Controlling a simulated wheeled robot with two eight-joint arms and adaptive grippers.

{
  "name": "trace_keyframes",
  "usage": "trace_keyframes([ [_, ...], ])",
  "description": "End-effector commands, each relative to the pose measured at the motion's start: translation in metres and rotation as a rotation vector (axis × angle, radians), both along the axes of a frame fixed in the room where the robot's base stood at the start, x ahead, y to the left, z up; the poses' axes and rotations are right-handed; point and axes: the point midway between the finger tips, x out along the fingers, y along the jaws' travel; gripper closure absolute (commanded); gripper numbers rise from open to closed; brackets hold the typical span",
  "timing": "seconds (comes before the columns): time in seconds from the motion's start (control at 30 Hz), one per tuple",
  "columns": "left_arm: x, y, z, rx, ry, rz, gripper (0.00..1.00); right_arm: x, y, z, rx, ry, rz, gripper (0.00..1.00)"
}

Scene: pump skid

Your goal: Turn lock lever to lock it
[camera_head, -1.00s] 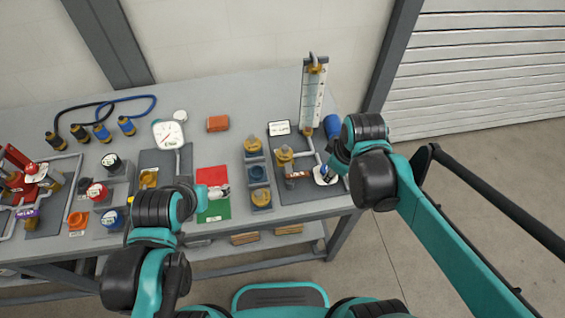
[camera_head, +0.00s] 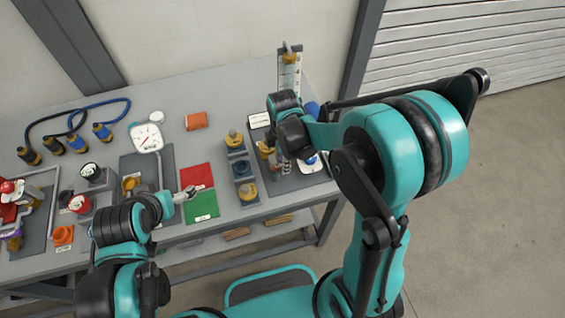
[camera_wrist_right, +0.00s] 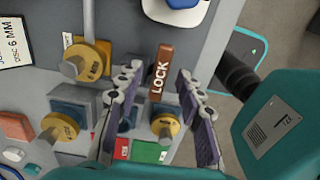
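The lock lever (camera_wrist_right: 161,72) is a brown bar marked LOCK in the right wrist view. My right gripper (camera_wrist_right: 158,76) is open, with one finger on each side of the lever in that view; I cannot tell whether they touch it. In the head view my right gripper (camera_head: 284,167) is over the right-hand panel of the bench and hides most of the lever. My left gripper (camera_head: 187,194) is by the red and green mats, and its opening is too small to read.
A brass valve (camera_wrist_right: 88,62) stands beside the lever. A gauge tube (camera_head: 289,72) rises behind my right gripper. Yellow and blue caps (camera_head: 245,168) sit in a block to the left. A red mat (camera_head: 197,176) and a green mat (camera_head: 201,207) lie farther left.

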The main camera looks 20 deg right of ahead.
Motion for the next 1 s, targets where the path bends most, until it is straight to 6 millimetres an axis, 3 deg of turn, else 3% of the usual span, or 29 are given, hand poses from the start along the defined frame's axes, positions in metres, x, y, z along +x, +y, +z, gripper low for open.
trace_keyframes([
  [0.33, 0.0001, 0.0, -0.0017, 0.0, 0.0, 0.0, 0.12, -0.0001, -0.0001, -0.0068, 0.0, 0.0, -0.001, 0.63],
  [0.37, 0.0001, 0.0, -0.0017, 0.0, 0.0, 0.0, 0.12, -0.0001, -0.0001, -0.0068, 0.0, 0.0, -0.001, 0.66],
  [0.5, 0.0001, 0.0, -0.0017, 0.0, 0.0, 0.0, 0.12, -0.0001, -0.0001, -0.0068, 0.0, 0.0, -0.001, 1.0],
  [1.0, 0.0001, 0.0, -0.0035, 0.0, 0.0, 0.0, 0.12, -0.0022, -0.0001, -0.0071, 0.0, -0.001, -0.073, 1.0],
])
